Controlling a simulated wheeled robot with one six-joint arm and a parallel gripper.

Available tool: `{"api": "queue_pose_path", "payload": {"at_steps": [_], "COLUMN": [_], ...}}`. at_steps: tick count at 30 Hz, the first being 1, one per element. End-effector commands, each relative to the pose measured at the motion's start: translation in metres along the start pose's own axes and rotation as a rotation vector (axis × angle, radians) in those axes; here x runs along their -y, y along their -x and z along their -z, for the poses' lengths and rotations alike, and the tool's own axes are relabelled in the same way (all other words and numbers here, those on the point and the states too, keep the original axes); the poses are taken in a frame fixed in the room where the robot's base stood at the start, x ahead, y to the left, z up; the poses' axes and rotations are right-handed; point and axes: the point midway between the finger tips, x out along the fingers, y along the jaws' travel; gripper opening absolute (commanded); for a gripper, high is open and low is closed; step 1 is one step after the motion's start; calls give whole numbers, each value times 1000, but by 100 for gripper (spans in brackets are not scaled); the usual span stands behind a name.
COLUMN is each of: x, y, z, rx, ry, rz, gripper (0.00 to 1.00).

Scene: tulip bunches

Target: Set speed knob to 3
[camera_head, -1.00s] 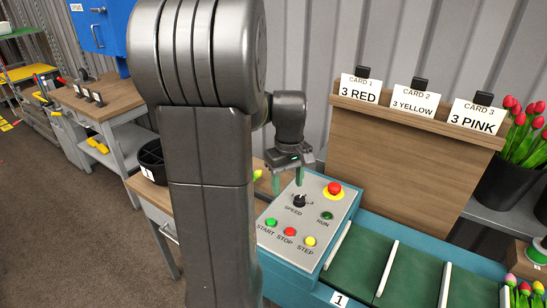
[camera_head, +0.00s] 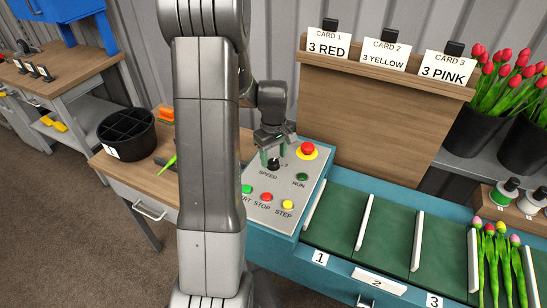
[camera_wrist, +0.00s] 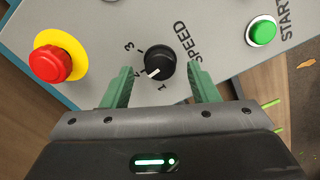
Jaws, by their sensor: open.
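The black speed knob (camera_head: 273,165) sits on the grey control panel (camera_head: 262,180), under the arm's end. In the wrist view the knob (camera_wrist: 160,61) carries a white pointer aimed to the lower left, near the 2 mark; the marks 1, 2 and 3 are printed around it. My gripper (camera_wrist: 162,76) is open, with one green finger on each side of the knob and a visible gap to each. In the head view my gripper (camera_head: 273,154) is low over the knob and hides part of it. Contact cannot be told.
Close by are the red stop button on its yellow ring (camera_head: 307,151), the RUN button (camera_head: 302,177) and the green START button (camera_wrist: 262,32). A conveyor with green bays (camera_head: 340,215) lies right of the panel. A wooden card board (camera_head: 365,120) stands behind.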

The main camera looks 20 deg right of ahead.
Motion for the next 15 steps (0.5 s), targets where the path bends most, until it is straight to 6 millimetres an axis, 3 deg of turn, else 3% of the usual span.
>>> {"api": "queue_pose_path", "payload": {"at_steps": [6, 15], "x": [0, 0], "y": [-17, -18], "z": [0, 0], "rx": [1, 0], "ry": [0, 0], "rz": [1, 0], "gripper": [54, 54]}}
